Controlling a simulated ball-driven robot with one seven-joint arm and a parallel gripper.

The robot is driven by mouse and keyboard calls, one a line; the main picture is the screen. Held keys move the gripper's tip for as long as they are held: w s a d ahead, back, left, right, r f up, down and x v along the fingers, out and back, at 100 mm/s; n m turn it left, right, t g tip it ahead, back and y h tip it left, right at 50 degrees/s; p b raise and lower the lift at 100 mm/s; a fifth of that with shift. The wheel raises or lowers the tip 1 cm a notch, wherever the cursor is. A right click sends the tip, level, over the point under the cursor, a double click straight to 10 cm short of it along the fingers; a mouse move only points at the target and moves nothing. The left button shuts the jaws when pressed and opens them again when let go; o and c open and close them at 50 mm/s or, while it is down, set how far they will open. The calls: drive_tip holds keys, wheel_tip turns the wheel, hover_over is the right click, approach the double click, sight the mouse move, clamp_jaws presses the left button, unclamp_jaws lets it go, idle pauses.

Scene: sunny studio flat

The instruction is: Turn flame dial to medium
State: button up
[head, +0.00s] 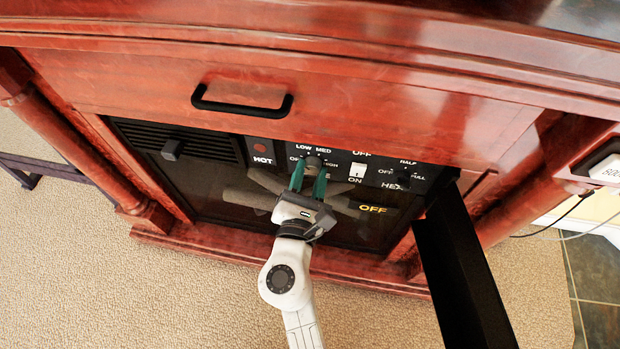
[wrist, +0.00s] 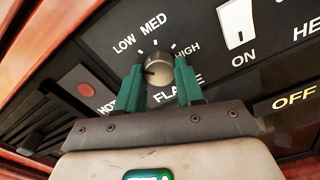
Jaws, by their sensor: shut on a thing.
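The flame dial (wrist: 159,69) is a small round silver-grey knob on a black control panel (head: 275,147), with white tick marks and the words LOW, MED and HIGH around its upper side. A dark mark on its face sits toward the lower left, away from MED; its exact setting is hard to read. In the head view the dial (head: 314,160) is small and partly covered by my fingers. My gripper (head: 311,172) reaches it from below, with its two green fingers on either side of the knob, shut on it. The fingers hide part of the FLAME and OFF labels.
A white ON/OFF switch (head: 358,170) sits just right of the dial, and a heat knob (head: 403,182) lies beyond it. A red HOT light (head: 261,142) is to the left. A black open flap (head: 460,265) sticks out at the right. A drawer handle (head: 242,106) is above.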

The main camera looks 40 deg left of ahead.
drive_tip(key=m+b, duration=0.4)
drive_tip(key=m, duration=0.2)
drive_tip(key=shift+f+m, duration=0.15)
drive_tip(key=shift+m, duration=0.15)
drive_tip(key=m+b, duration=0.3)
drive_tip(key=m, duration=0.1)
drive_tip(key=shift+m+b, duration=0.9)
drive_tip(key=shift+m, duration=0.4)
drive_tip(key=shift+r+m, duration=0.2)
drive_tip(key=shift+m, duration=0.1)
drive_tip(key=o, duration=1)
drive_tip(key=shift+o, duration=0.2)
drive_tip(key=shift+s, duration=0.1)
drive_tip(key=p+v, duration=0.1)
drive_tip(key=v, duration=0.9)
drive_tip(key=shift+s, duration=0.25)
